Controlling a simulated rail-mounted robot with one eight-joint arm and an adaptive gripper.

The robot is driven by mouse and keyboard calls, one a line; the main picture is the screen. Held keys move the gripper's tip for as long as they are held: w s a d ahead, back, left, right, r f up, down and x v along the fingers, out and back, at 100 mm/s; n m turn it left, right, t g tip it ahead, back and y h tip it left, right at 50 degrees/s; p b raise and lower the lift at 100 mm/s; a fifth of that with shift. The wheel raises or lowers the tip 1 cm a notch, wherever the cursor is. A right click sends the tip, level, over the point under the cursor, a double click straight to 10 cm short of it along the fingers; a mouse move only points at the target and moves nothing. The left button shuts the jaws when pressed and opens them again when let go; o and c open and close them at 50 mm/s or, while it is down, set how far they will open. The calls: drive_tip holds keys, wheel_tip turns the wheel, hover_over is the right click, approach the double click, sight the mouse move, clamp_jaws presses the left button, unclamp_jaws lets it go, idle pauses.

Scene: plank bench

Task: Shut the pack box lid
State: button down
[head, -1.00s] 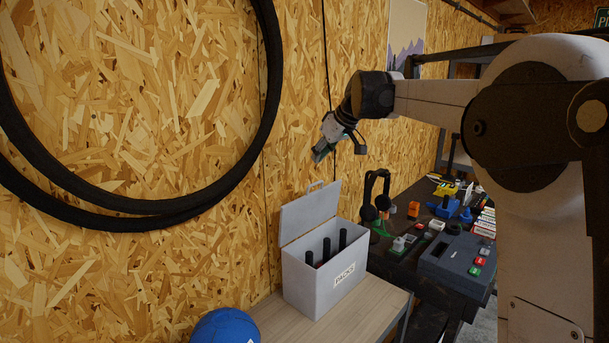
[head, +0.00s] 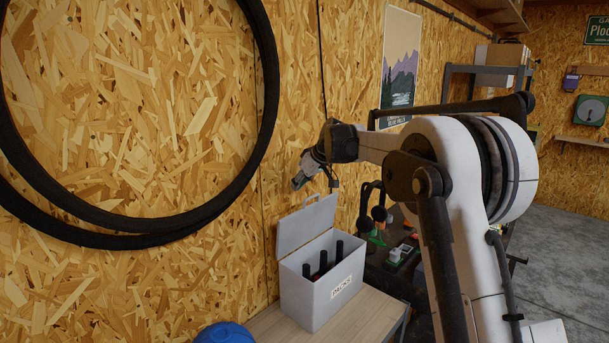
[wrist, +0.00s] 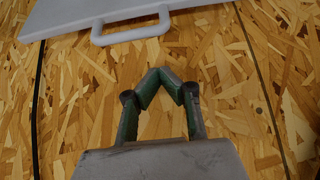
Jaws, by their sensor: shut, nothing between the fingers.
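The pack box (head: 325,299) is a light grey box labelled PACKS on the small wooden table. Several dark upright packs (head: 323,262) show inside it. Its lid (head: 306,227) stands open, raised on the wall side, with a handle on its top edge. In the wrist view the lid (wrist: 100,14) and its handle (wrist: 131,31) lie at the top of the picture. My gripper (head: 298,183) is above the lid, close to the board wall. In the wrist view my gripper (wrist: 165,75) has its green fingertips together, with nothing between them and apart from the handle.
The wooden table (head: 374,312) carries the box, with a blue ball (head: 224,333) at its front left. A dark bench with a headphone stand (head: 372,207) and small items is to the right. Black tyres (head: 262,110) hang on the wall at left.

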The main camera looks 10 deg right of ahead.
drive_tip(key=shift+s+d+f+p, duration=0.25)
drive_tip(key=shift+s+d+f, duration=0.15)
drive_tip(key=shift+s+d, duration=0.2)
drive_tip(key=shift+s+d+f+p, duration=0.25)
drive_tip(key=shift+s+d+f, duration=0.2)
drive_tip(key=shift+s, duration=0.15)
drive_tip(key=shift+s+d+r, duration=0.1)
drive_tip(key=shift+s, duration=0.1)
